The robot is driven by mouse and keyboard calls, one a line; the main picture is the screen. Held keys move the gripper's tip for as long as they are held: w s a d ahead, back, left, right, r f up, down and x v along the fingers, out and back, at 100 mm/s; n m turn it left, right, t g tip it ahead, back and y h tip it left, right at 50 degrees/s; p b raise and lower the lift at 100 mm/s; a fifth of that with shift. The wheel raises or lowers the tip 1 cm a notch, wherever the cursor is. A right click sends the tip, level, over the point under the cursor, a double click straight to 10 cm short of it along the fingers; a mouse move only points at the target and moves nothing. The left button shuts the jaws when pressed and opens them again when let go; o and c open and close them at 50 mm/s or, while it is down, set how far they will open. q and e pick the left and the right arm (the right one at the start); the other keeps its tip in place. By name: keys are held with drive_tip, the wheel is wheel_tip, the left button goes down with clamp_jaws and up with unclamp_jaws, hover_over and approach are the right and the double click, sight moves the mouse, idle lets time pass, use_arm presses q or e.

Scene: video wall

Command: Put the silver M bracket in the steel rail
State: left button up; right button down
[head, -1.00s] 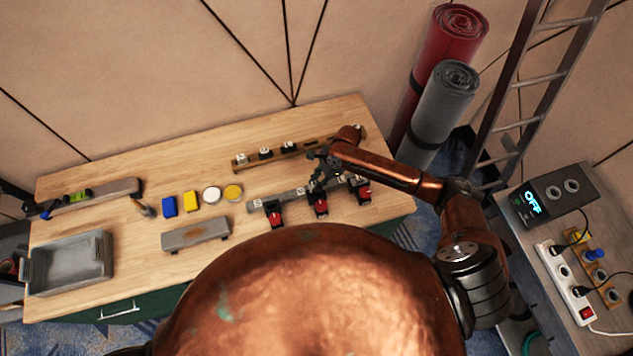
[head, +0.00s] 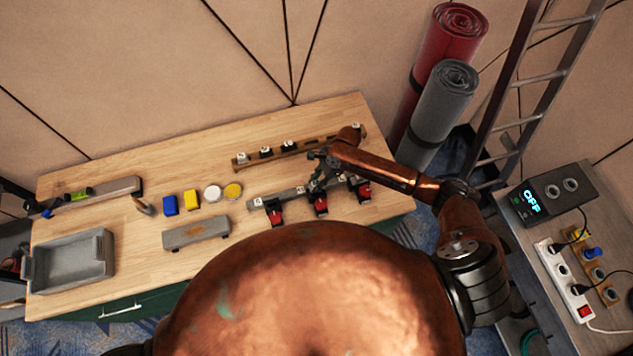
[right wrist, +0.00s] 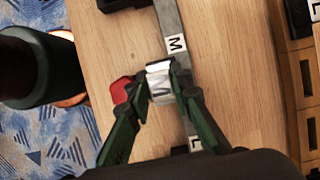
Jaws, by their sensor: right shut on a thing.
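The silver M bracket (right wrist: 159,86) is a small shiny block marked with an M. My right gripper (right wrist: 162,78) is shut on it, with one finger on each side. In the right wrist view the steel rail (right wrist: 168,14) runs beneath, with a white M label (right wrist: 175,43) just beyond the bracket and an L label (right wrist: 195,143) nearer. I cannot tell whether the bracket touches the rail. In the head view my right gripper (head: 317,184) is over the middle of the steel rail (head: 288,195), hiding the bracket. My left gripper is out of view.
Red-handled clamps (head: 321,205) stand along the rail's front. A grey block (head: 196,233), tins (head: 233,191) and a grey tray (head: 70,262) are to the left. The bench between rail and rack is mostly clear.

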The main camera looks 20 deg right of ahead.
drive_tip(key=shift+f, duration=0.9)
drive_tip(key=shift+f, duration=0.25)
drive_tip(key=shift+f, duration=0.75)
idle(0.6)
drive_tip(key=c, duration=1.7)
unclamp_jaws()
drive_tip(key=shift+o, duration=0.2)
drive_tip(key=o, duration=0.5)
drive_tip(key=shift+f, duration=0.1)
